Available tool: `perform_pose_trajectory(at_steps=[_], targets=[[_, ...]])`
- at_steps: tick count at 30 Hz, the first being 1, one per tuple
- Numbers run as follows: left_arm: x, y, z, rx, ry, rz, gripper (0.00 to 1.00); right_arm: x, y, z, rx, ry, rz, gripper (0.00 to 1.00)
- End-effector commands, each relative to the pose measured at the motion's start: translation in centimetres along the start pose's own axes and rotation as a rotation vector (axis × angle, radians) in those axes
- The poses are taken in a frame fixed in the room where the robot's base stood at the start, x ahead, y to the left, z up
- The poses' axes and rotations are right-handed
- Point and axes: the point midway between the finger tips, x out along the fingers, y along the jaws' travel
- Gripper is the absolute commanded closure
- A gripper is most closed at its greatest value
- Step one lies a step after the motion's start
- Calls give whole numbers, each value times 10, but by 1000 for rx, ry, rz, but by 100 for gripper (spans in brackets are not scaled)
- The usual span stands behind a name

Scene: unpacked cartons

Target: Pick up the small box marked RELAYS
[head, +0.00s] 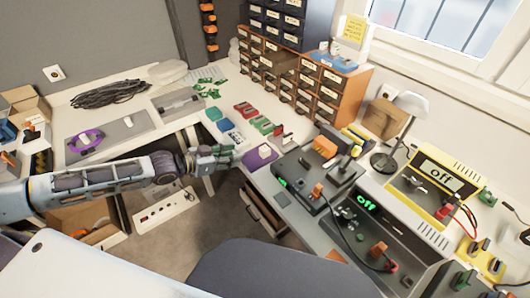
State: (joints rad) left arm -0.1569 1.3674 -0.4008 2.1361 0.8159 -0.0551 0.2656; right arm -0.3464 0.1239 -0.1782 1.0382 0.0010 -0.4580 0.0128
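Several small coloured boxes lie on the bench near its inner corner. I see a teal one (213,113), a blue and white one (225,126), a red one (244,109), a green one (262,123) and a purple and white one (261,155). Their markings are too small to read, so I cannot tell which says RELAYS. My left gripper (228,157) reaches in from the left, at the bench's inner edge, left of the purple and white box and apart from it. Its fingers are too small to judge their opening. My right gripper is not in view.
A drawer cabinet (330,88) stands behind the boxes. Dark instruments (316,168) and a yellow power supply (440,180) crowd the right bench. A desk lamp (404,125) stands behind them. A coiled black cable (108,94) lies on the left bench. An open drawer (265,214) juts out below.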

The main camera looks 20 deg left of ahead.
Motion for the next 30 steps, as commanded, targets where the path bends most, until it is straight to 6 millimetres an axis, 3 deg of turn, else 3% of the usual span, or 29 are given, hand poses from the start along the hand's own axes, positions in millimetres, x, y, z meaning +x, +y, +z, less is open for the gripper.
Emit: perform_pose_trajectory(at_steps=[30], targets=[[26, -1, 0, -1, 3, -1, 62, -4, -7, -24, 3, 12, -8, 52]])
